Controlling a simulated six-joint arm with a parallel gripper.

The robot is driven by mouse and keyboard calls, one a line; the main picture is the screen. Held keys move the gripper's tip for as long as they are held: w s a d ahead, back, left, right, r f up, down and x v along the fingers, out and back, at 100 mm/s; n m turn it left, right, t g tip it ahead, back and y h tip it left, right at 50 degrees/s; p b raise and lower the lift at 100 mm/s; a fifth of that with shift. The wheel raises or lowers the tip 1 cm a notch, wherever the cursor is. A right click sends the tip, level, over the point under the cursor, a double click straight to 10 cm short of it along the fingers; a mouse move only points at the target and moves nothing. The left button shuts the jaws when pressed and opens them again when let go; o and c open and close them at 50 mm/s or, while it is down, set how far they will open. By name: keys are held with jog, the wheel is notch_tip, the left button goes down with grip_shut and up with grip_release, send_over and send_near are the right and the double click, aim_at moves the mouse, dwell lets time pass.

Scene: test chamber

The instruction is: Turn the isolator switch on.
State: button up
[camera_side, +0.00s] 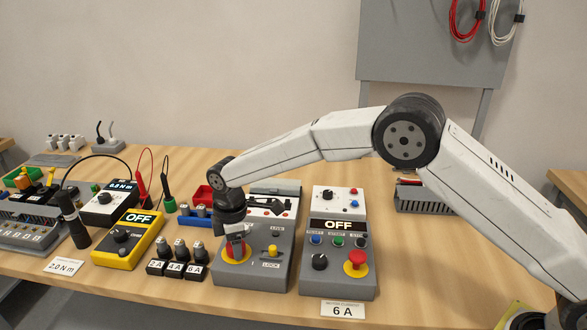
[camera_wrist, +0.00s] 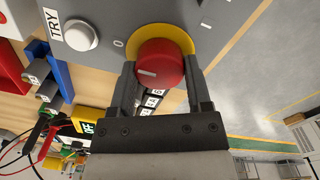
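The isolator switch is a red rotary knob (camera_wrist: 160,66) on a round yellow plate (camera_wrist: 188,40), set in the face of a grey box (camera_side: 223,274). In the wrist view a short white line on the knob lies nearly level at its left side, and a "0" mark stands to the upper left. My gripper (camera_wrist: 161,82) has its two dark fingers on either side of the knob, very close to it. I cannot tell whether they press on it. In the side view my gripper (camera_side: 236,246) points down at the knob and hides part of it.
The box has a yellow button (camera_side: 273,250) beside the knob. To its right is a grey motor box (camera_side: 340,272) with an "OFF" display and a red stop button (camera_side: 355,263). To its left stand several small fuses (camera_side: 175,262) and a yellow meter (camera_side: 128,240).

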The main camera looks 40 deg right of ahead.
jog(key=shift+c, duration=0.8)
jog(key=shift+m, duration=0.4)
jog(key=m, duration=1.2)
jog(key=shift+m, duration=0.3)
jog(key=shift+w+m, duration=0.1)
jog(key=shift+m, duration=2.2)
